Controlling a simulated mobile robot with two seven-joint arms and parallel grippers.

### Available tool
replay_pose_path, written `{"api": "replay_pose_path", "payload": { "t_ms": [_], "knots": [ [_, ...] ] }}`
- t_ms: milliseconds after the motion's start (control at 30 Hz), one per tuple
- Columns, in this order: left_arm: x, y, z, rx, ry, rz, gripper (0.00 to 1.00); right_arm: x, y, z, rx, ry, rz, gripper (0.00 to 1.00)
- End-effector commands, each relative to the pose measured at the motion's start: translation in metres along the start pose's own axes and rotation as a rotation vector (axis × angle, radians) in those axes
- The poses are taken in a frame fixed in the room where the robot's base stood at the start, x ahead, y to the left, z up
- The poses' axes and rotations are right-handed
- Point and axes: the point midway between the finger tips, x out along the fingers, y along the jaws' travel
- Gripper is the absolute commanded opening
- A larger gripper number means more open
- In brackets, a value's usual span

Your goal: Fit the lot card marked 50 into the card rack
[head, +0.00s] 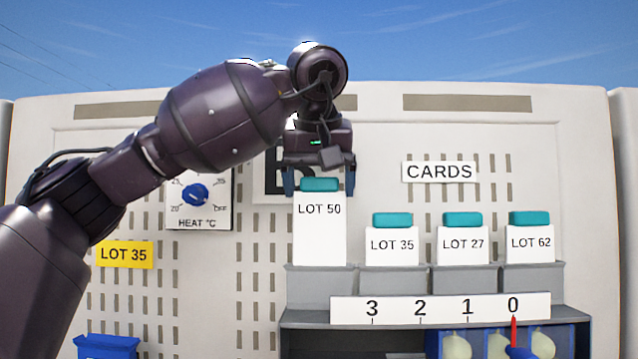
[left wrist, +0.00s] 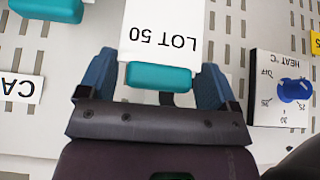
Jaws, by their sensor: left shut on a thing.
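The lot card marked 50 (head: 320,235) is white with a teal top grip, upright in the head view. My left gripper (head: 319,184) holds it from above, its blue fingers on either side of the teal grip. The left wrist view also shows the card (left wrist: 165,35) between the fingers of this gripper (left wrist: 158,82). The card is above the leftmost grey pocket of the card rack (head: 320,281), its lower edge meeting the pocket's rim. I cannot tell how far it is inside. My right gripper is not in view.
Cards LOT 35 (head: 391,246), LOT 27 (head: 463,246) and LOT 62 (head: 531,244) stand lower in the pockets to the right. A heat dial (head: 194,194) and a yellow LOT 35 sign (head: 124,254) are on the left panel. A numbered scale (head: 440,308) runs below the rack.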

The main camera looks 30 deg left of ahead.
Motion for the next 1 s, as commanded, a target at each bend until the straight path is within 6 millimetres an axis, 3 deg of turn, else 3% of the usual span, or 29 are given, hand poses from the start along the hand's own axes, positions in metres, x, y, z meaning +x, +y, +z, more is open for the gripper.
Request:
{"api": "replay_pose_path", "payload": {
  "t_ms": [1000],
  "knots": [
    [0.035,0.000,0.023,0.002,0.000,0.000,0.61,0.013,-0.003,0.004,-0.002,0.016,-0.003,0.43]
  ]
}}
